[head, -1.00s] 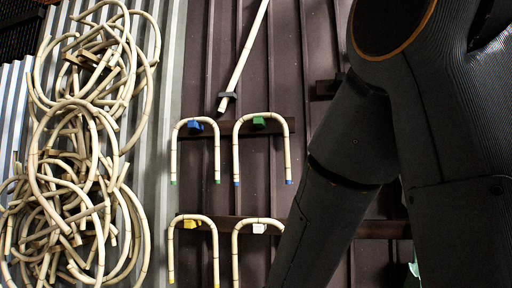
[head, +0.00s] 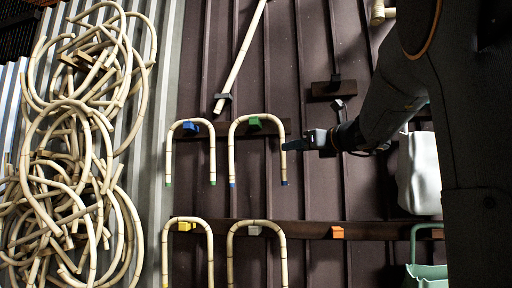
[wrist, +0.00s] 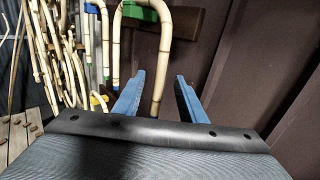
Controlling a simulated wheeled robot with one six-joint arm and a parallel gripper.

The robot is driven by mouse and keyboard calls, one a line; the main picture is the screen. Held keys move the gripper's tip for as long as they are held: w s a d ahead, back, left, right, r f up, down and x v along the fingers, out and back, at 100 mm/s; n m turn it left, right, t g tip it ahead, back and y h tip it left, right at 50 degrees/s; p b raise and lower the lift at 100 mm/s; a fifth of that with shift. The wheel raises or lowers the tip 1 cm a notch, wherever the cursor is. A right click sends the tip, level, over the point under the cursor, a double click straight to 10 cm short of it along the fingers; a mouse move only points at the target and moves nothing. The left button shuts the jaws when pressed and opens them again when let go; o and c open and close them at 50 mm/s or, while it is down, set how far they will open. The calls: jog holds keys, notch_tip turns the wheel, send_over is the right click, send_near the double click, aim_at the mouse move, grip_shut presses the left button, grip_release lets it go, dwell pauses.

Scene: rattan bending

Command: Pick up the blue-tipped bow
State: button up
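The blue-tipped bow (head: 258,119) is a pale rattan U hung upside down on a green peg (head: 254,123), with a blue tip on each leg. My gripper (head: 288,145) is at its right leg, reaching in from the right. In the wrist view my gripper (wrist: 158,90) has two blue fingers spread apart.
A green-tipped bow (head: 190,122) hangs on a blue peg (head: 190,128) to the left. Two more bows hang below, one on a yellow peg (head: 184,226). A straight pole (head: 242,55) stands above. An orange peg (head: 337,232) and a white container (head: 420,172) are at right.

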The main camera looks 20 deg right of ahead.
jog(key=w, duration=0.2)
jog(key=p, duration=0.3)
send_over(283, 169)
jog(key=shift+w+d+r, duration=0.2)
jog(key=shift+w+r, duration=0.1)
jog(key=shift+w, duration=0.1)
jog(key=shift+c, duration=0.5)
grip_shut()
